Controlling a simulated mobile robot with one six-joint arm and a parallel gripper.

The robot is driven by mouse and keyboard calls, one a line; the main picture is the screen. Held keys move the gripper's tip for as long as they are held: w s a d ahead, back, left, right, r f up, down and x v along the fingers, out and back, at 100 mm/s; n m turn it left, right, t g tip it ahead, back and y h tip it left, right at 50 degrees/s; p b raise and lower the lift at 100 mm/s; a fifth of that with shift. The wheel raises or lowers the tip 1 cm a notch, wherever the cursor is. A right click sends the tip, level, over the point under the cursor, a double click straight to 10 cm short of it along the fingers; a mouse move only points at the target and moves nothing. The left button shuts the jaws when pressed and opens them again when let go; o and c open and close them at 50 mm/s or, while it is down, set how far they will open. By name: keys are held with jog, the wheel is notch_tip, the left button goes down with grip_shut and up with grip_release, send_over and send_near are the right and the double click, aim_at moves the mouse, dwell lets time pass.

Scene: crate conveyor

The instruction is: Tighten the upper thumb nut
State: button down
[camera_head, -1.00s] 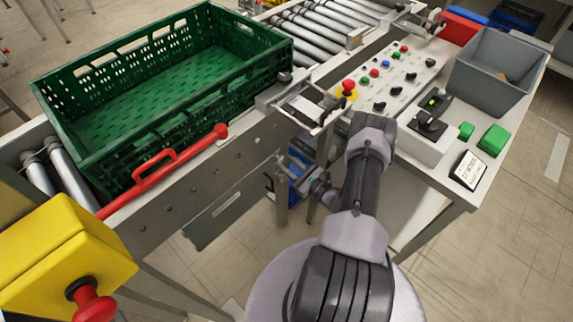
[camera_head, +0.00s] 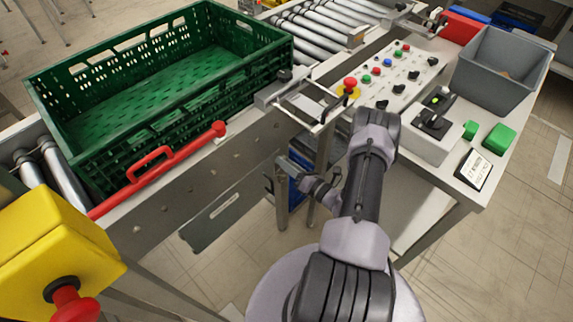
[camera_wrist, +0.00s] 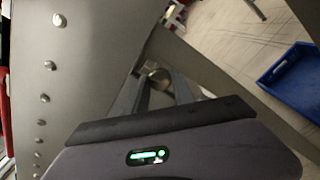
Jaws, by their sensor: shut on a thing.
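In the wrist view, a small round metallic knob (camera_wrist: 159,77), which looks like a thumb nut, sits between the fingertips of my gripper (camera_wrist: 156,88). The two grey fingers are shut on it from either side. It lies close to the grey side panel of the conveyor (camera_wrist: 95,65). Only its rounded end shows; the fingers hide the rest. I cannot tell from this view whether another nut lies below it. In the head view, my gripper (camera_head: 283,170) reaches low beside the conveyor's front side, and the nut is too small to make out.
A green crate (camera_head: 165,150) stands on the rollers, with a red handle bar (camera_head: 160,172) along the front edge. A control panel table (camera_head: 440,175) is at right. A blue bin (camera_wrist: 290,75) sits on the floor. A yellow box with a red button (camera_head: 60,240) is at lower left.

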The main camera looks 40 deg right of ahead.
jog(key=shift+f+m, duration=0.1)
jog(key=shift+m, duration=1.1)
jog(key=c, duration=1.1)
grip_release()
jog(key=shift+o, duration=0.2)
jog(key=s+d+p, duration=0.1)
jog(key=s+p, duration=0.2)
jog(key=s, duration=1.4)
jog(key=shift+s+d+p, duration=0.15)
jog(key=shift+s+p, duration=0.1)
jog(key=shift+p, duration=0.05)
